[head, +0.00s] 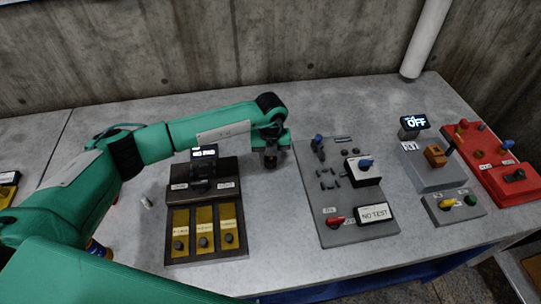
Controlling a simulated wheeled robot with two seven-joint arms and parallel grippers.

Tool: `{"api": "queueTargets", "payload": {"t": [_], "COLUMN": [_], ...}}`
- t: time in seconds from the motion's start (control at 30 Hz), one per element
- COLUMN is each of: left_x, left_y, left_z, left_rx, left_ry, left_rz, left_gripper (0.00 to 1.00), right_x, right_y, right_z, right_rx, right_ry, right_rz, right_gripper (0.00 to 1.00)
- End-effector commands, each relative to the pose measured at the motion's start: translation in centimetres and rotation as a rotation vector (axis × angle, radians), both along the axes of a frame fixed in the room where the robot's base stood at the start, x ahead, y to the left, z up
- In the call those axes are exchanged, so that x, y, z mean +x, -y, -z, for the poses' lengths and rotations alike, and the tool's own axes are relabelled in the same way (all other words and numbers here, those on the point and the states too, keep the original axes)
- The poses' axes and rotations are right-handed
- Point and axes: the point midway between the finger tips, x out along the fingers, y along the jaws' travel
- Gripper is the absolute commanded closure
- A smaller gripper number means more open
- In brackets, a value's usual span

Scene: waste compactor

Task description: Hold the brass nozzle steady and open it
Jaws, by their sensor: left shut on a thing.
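My left gripper (270,158) hangs from the end of the green left arm, pointing down, between the dark panel with brass plates and the grey control panel. It is shut on a small, dark brownish piece at its tip, which fits the brass nozzle. The piece is mostly hidden by the fingers, and its shape and whether it is open cannot be made out. I cannot tell whether it touches the table. My right gripper is not in view.
The dark panel (176,250) with three brass plates stands left of the gripper. A grey panel (330,228) with knobs and a "NO TEST" display is to the right. Farther right are a grey box (428,180) and a red panel (490,170). A concrete wall stands behind.

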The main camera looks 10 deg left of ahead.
Motion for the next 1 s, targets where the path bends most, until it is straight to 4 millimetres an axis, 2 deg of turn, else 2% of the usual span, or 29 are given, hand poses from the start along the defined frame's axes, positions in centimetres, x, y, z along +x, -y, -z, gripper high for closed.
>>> {"api": "queueTargets", "payload": {"t": [0.37,0.4,0.5,0.83,0.93,1.0], "left_x": [0.0,0.0,0.0,0.0,0.1,0.2], "left_y": [0.0,0.0,0.0,0.0,0.0,0.0], "left_z": [0.8,0.8,0.7,0.5,-0.1,-1.2], "left_rx": [-0.001,-0.001,-0.001,-0.001,-0.001,-0.003], "left_ry": [0.000,0.001,0.000,0.001,0.003,0.005], "left_rz": [0.001,0.000,0.000,0.000,0.000,0.000], "left_gripper": [0.91,0.62,0.42,0.42,0.42,0.42], "right_x": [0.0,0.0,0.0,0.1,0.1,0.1], "right_y": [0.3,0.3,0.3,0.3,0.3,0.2], "right_z": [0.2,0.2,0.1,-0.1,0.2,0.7], "right_rx": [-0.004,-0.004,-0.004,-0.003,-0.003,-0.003], "right_ry": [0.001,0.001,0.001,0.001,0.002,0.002], "right_rz": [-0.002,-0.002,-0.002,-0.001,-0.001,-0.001], "right_gripper": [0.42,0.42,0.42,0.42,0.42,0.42]}}
